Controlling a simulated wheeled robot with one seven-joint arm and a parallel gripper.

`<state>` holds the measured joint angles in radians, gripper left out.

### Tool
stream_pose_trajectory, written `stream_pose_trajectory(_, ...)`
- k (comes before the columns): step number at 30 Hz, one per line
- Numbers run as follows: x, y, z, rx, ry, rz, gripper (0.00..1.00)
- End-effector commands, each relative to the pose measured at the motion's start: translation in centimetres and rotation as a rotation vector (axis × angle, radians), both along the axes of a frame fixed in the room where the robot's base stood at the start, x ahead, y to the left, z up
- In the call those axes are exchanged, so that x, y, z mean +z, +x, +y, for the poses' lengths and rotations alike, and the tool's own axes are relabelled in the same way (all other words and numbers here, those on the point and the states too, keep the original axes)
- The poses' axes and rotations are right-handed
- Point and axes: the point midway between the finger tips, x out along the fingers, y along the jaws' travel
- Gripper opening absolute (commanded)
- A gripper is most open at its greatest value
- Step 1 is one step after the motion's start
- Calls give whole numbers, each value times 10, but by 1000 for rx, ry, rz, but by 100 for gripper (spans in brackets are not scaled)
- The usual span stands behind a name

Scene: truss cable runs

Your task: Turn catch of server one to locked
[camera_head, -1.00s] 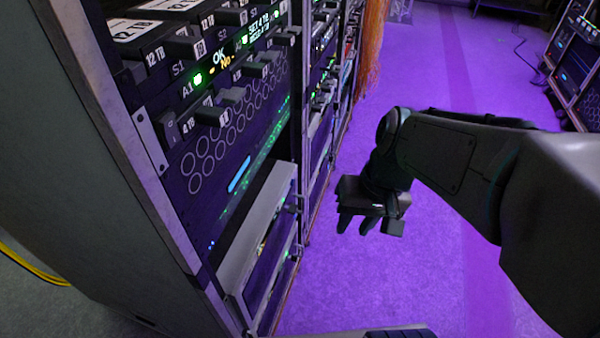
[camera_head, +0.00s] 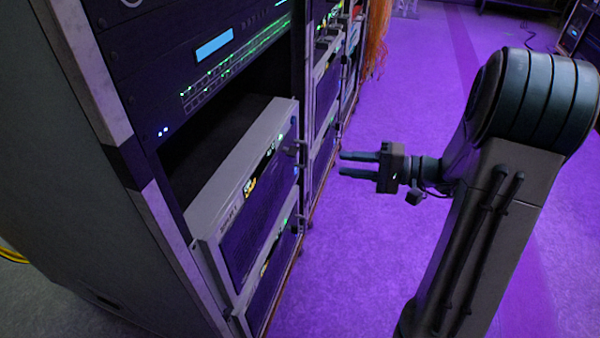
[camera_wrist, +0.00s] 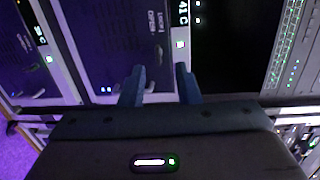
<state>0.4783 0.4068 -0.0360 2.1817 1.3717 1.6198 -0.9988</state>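A grey-framed server (camera_head: 255,185) with a dark purple front and a lit display sits in the rack's lower part, in the head view. A second similar server (camera_head: 270,268) is below it. I cannot read which is server one. A small dark catch (camera_head: 291,149) shows at the upper server's right edge. In the wrist view, small print beside a catch (camera_wrist: 157,53) appears to include "OPEN"; its exact setting is unclear. My gripper (camera_head: 342,164) is open and empty, to the right of the catch and apart from it. Its two fingers (camera_wrist: 160,72) point at the server front in the wrist view.
The rack (camera_head: 150,205) stands at left, with a dark empty bay above the upper server and a panel with a blue display (camera_head: 214,46) higher up. More racks continue behind. Orange cables (camera_head: 378,35) hang at the back.

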Motion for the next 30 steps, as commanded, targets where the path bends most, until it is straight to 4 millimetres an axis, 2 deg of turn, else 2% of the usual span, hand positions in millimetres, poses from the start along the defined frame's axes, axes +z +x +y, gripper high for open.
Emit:
stream_pose_trajectory(1,-14,6,-7,-26,22,-18,29)
stream_pose_trajectory(5,-19,14,-16,-65,55,-52,29)
stream_pose_trajectory(8,-19,18,-13,-73,62,-60,29)
stream_pose_trajectory(11,-19,22,-2,-70,62,-61,29)
stream_pose_trajectory(24,-20,55,82,-69,60,-59,29)
stream_pose_trajectory(30,-19,65,103,-70,60,-58,29)
